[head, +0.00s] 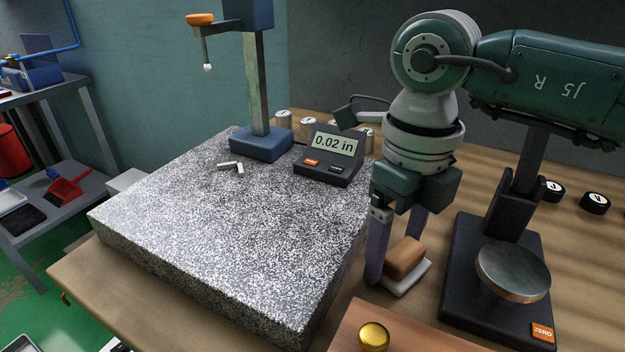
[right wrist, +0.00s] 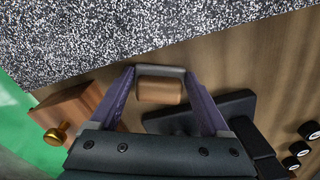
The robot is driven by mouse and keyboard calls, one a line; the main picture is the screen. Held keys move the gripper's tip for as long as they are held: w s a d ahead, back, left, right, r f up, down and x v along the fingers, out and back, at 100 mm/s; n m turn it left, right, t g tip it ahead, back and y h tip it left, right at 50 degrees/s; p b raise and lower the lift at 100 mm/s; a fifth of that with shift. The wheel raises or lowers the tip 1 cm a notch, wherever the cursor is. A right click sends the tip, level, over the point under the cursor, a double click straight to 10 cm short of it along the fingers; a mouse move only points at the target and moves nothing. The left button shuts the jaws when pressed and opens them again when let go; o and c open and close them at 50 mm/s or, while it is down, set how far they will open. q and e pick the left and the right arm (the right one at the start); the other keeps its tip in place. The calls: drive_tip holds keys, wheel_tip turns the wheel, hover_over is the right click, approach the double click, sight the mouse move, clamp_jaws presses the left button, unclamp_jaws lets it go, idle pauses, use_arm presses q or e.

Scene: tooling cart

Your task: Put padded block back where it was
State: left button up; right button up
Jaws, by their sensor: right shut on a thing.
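The padded block (head: 406,256) is a tan-brown block with a pale pad under it, between the granite plate and the black scale. My right gripper (head: 393,262) reaches down over it, with its purple fingers on either side, shut on it. In the right wrist view the block (right wrist: 160,90) sits between the two fingertips, with a grey strip along its far edge. I cannot tell whether the pad touches the wooden bench. My left gripper is not in view.
The speckled granite plate (head: 220,240) is left of the block, bearing a gauge stand (head: 262,142) and a digital readout (head: 330,155). The scale (head: 490,300) with its round pan is close on the right. A wooden lid (head: 420,335) with a brass knob (head: 373,337) is in front.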

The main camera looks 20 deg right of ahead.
sight(396, 244)
drive_tip(key=o, duration=1.2)
drive_tip(key=shift+f, duration=0.1)
drive_tip(key=shift+c, duration=0.2)
wheel_tip(396, 244, up, 12)
drive_tip(key=shift+r+p, duration=0.2)
drive_tip(key=shift+p, duration=0.1)
